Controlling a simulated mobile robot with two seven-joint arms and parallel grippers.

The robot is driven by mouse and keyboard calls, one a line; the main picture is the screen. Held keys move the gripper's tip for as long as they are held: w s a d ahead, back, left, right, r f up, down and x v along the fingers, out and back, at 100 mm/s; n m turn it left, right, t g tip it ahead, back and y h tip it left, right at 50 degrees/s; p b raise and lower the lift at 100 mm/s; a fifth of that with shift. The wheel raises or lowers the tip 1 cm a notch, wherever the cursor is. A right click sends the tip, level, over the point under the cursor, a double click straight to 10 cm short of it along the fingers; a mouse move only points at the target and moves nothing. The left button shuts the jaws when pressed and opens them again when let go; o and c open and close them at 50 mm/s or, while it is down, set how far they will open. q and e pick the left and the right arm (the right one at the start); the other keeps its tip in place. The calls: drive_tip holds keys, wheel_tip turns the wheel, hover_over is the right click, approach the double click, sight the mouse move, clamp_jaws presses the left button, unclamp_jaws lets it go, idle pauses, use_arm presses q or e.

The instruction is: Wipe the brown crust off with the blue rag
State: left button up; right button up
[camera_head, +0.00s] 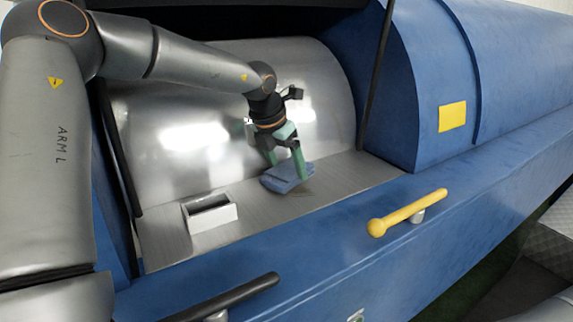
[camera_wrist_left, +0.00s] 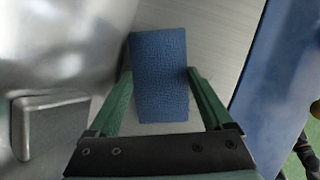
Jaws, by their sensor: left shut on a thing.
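The blue rag (camera_head: 284,178) is a folded flat pad on the metal floor inside the open blue machine. My left gripper (camera_head: 285,166) is shut on the rag from above, with its green fingers on either side of it. In the left wrist view the rag (camera_wrist_left: 160,75) lies between the two green fingers (camera_wrist_left: 160,90). A faint brownish patch, seemingly the brown crust (camera_head: 301,193), shows at the rag's front right edge; the rag may hide more of it. My right gripper is not in view.
A small open metal box (camera_head: 211,212) stands on the floor left of the rag. The curved steel wall (camera_head: 190,120) rises behind. The machine's blue front edge (camera_head: 300,240) carries a yellow handle (camera_head: 408,212) and a black handle (camera_head: 232,294). Bare metal floor (camera_head: 355,175) lies right of the rag.

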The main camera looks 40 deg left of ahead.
use_arm(q)
drive_tip(key=shift+f+b, duration=0.45)
drive_tip(key=shift+f, duration=0.1)
drive_tip(key=shift+d, duration=0.15)
